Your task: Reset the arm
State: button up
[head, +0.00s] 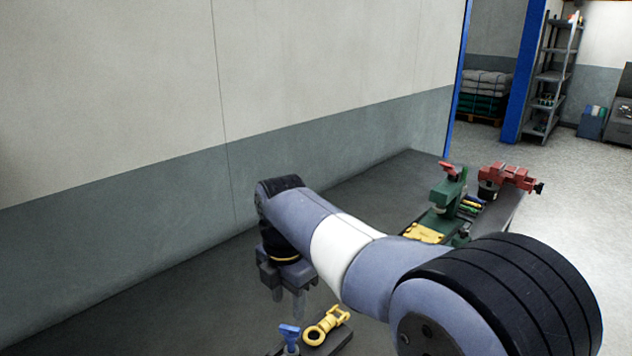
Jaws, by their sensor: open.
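My arm reaches from the lower right across the dark workbench (185,290) toward the wall. My gripper (288,303) hangs from its end and points down. Its fingers are apart, with nothing seen between them. They are above the bench, left of a yellow shackle-like fitting (327,326) lying on a dark block. Whether the fingertips touch anything cannot be told. A blue-handled part (290,336) stands just below the gripper, cut off by the lower edge.
A green tool (446,196) and a red vise (508,178) stand at the bench's far right end. A grey and white wall (110,120) runs behind the bench. Shelves (552,75) stand beyond a blue post. The bench's left part is clear.

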aim_at(290, 327)
notch_tip(290, 327, down, 11)
jog(key=shift+b, duration=1.05)
